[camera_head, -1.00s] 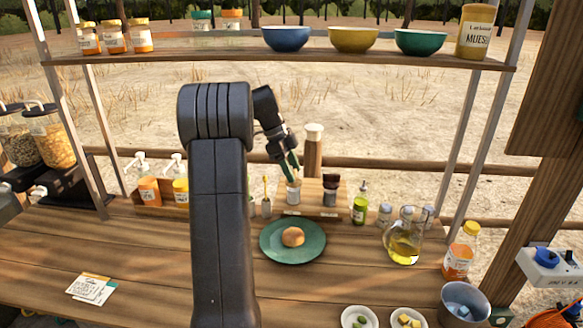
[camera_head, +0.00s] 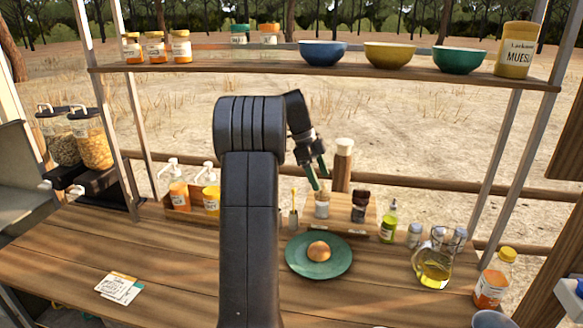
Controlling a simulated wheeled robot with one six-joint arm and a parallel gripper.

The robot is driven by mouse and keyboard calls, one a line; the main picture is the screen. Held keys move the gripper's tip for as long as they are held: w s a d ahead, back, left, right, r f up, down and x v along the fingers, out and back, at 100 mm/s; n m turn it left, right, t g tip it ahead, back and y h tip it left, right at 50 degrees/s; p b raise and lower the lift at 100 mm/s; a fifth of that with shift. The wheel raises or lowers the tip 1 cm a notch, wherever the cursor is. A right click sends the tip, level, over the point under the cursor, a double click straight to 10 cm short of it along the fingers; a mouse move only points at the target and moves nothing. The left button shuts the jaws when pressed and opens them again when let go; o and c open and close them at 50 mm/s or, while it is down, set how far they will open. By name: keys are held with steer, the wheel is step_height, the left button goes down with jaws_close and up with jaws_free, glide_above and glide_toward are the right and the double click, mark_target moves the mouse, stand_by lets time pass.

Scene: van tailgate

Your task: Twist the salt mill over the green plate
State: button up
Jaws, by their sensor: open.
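The green plate (camera_head: 296,264) lies on the wooden counter with a round bun (camera_head: 319,250) on it. Behind it, on a small wooden stand, are a small pale jar-like mill with a label (camera_head: 321,208) and a dark-topped one (camera_head: 360,208). A tall wooden mill with a white top (camera_head: 342,172) stands behind them. I cannot read which is the salt mill. My gripper (camera_head: 319,181) is open and points down, its green-tipped fingers just above or around the top of the pale mill. Whether they touch it I cannot tell.
An oil jug (camera_head: 433,268), a green bottle (camera_head: 389,222) and an orange-labelled bottle (camera_head: 493,280) stand to the right. Pump bottles (camera_head: 178,190) stand left. A shelf with bowls (camera_head: 390,55) hangs above. The counter around the cards (camera_head: 119,287) is mostly clear.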

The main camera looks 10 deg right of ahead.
steer(key=w+a+r+b, duration=0.1)
steer(key=w+a+r, duration=0.1)
steer(key=w+a, duration=0.5)
steer(key=a, duration=0.3)
steer(key=shift+w+a+r, duration=0.2)
steer(key=shift+w+a, duration=0.05)
steer(key=shift+a, duration=0.05)
